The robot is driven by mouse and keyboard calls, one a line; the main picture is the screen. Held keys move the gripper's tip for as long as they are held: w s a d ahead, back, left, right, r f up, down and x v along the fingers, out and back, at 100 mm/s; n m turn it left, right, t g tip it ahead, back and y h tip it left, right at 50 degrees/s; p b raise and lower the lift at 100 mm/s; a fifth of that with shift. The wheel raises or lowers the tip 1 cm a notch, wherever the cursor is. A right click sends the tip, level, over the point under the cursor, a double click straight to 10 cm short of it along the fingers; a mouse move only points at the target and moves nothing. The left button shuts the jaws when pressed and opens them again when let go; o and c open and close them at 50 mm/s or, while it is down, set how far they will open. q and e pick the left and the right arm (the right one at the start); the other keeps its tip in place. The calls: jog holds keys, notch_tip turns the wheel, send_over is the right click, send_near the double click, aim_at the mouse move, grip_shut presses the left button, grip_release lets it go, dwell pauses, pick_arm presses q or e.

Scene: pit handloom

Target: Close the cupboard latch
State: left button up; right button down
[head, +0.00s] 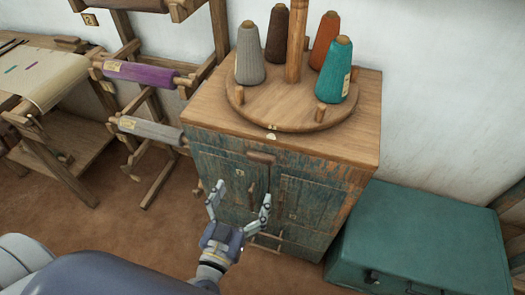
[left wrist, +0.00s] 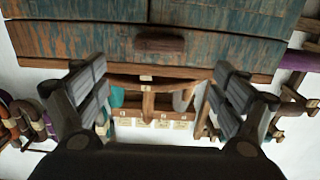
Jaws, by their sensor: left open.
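The cupboard (head: 215,165) is a worn blue-green wooden cabinet with a plain wood top. A brown wooden bar, seemingly the latch (head: 262,158), lies about level at the upper front, above the meeting line of the doors. It also shows in the left wrist view as a brown bar (left wrist: 160,45), in an upside-down picture. My left gripper (head: 242,193) is open and empty in front of the doors, below the bar and apart from it. Its fingers partly hide the door fronts and a small upright handle. My right gripper is not in view.
A round wooden stand (head: 275,112) with several thread cones sits on the cupboard top. A green chest (head: 415,235) stands close on the right. Racks with a purple roll (head: 140,75) and a grey roll (head: 150,131) stand left. Brown floor is open at lower left.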

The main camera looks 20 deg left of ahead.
aim_at(259, 160)
pick_arm(q)
jog(key=w, duration=0.4)
jog(key=w+p, duration=0.1)
jog(key=w, duration=0.4)
jog(key=shift+w+d+r, duration=0.1)
jog(key=shift+d+r, duration=0.05)
jog(key=shift+d, duration=0.05)
jog(key=shift+w+p, duration=0.3)
jog(key=shift+w, duration=0.35)
jog(key=shift+c, duration=0.6)
jog(key=c, duration=0.9)
